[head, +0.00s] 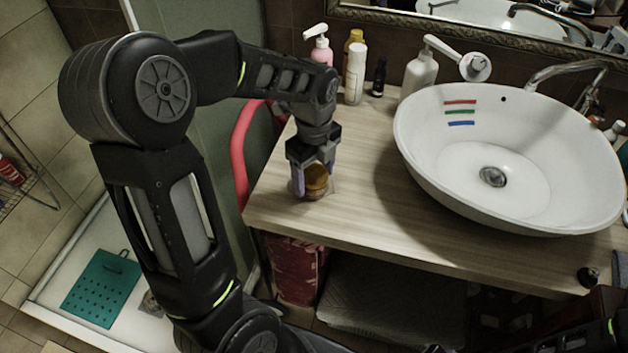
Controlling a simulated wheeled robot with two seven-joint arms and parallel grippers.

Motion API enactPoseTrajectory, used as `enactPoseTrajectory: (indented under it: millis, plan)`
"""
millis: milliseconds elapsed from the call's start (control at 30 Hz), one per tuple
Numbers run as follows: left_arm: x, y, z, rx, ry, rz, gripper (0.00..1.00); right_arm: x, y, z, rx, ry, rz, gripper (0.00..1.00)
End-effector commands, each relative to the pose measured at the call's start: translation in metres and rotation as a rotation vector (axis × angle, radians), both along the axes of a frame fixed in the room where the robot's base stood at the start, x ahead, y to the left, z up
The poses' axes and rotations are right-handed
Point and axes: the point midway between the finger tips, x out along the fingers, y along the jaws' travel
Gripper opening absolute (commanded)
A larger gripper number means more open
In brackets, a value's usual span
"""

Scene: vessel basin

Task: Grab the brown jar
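The brown jar (316,183) is small and round, with a brownish-yellow lid. It stands upright on the wooden counter (365,215), near its front left edge. My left gripper (315,178) points down over the jar, with one purple-tinted finger at its left side and the other at its right side. The fingers are spread about the jar's width. I cannot tell whether both touch it. The gripper partly hides the jar's top. My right gripper is not in view.
A white basin (420,150) with red, green and blue marks fills the counter's right side. Behind are a pink pump bottle (320,50), a white bottle (355,75), a small dark bottle (379,78) and a white pump bottle (420,72). The counter between jar and basin is clear.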

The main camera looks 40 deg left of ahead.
Motion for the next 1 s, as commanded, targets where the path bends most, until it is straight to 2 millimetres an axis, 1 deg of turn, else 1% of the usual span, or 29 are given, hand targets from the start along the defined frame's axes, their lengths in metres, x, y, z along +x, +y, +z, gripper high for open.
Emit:
enactPoseTrajectory:
  millis: [33, 67, 700, 1000]
  plan:
    - [0.0, 0.0, 0.0001, 0.0, 0.0, 0.0, 0.63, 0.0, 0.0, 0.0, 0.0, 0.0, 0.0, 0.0]
    - [0.0, 0.0, 0.0001, 0.0, 0.0, 0.0, 0.61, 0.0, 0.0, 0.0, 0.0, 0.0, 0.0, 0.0]
    - [0.0, 0.0, 0.0, 0.0, 0.0, 0.0, 0.08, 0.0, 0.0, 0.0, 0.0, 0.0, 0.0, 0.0]
    - [0.0004, 0.0, 0.0032, 0.0, -0.001, 0.0, 0.08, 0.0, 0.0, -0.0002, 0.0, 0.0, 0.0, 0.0]
